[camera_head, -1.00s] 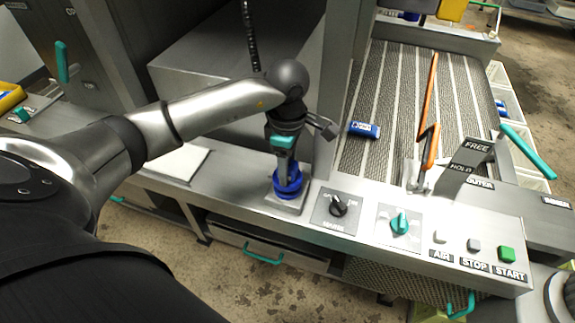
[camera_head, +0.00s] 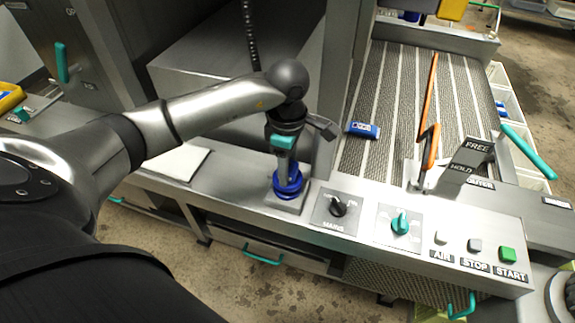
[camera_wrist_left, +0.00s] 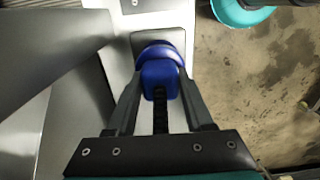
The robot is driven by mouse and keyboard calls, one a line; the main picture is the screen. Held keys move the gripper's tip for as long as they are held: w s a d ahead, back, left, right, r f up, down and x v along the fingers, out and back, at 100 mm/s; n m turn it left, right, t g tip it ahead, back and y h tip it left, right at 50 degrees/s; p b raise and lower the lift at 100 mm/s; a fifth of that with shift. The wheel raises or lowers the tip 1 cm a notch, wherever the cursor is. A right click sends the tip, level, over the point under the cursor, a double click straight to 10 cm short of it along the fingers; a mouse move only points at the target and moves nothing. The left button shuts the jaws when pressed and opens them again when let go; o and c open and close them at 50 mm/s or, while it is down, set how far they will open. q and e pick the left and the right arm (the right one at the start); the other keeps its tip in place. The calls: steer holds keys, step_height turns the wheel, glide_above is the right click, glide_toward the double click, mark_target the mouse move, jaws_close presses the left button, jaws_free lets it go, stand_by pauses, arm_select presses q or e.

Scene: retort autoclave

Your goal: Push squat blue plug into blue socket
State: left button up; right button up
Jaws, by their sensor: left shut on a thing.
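My left gripper (camera_head: 287,172) points down over the counter and is shut on the squat blue plug, which shows between its fingers in the left wrist view (camera_wrist_left: 160,80). The blue socket (camera_head: 289,190) is a round blue ring on a square grey plate at the counter's front edge. In the left wrist view the socket's rim (camera_wrist_left: 165,50) shows just beyond the plug. The plug is at the socket, in line with it or nearly so. The fingers hide the contact, so I cannot tell how deep it sits. My right gripper is not in view.
Right of the socket are the MAINS knob (camera_head: 338,208), a teal knob (camera_head: 400,223) and the green START button (camera_head: 507,254). A blue can (camera_head: 363,130) lies on the conveyor (camera_head: 395,100). A steel post stands close behind the gripper. A white pad (camera_head: 178,162) lies on the left.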

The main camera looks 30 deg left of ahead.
arm_select(q)
steer(key=shift+f+b, duration=0.55)
steer(key=shift+f, duration=0.1)
steer(key=o, duration=1.4)
steer(key=shift+c, duration=0.2)
step_height(320, 180, up, 15)
steer(key=p, duration=0.1)
steer(key=shift+r+p, duration=0.15)
steer(key=shift+p, duration=0.2)
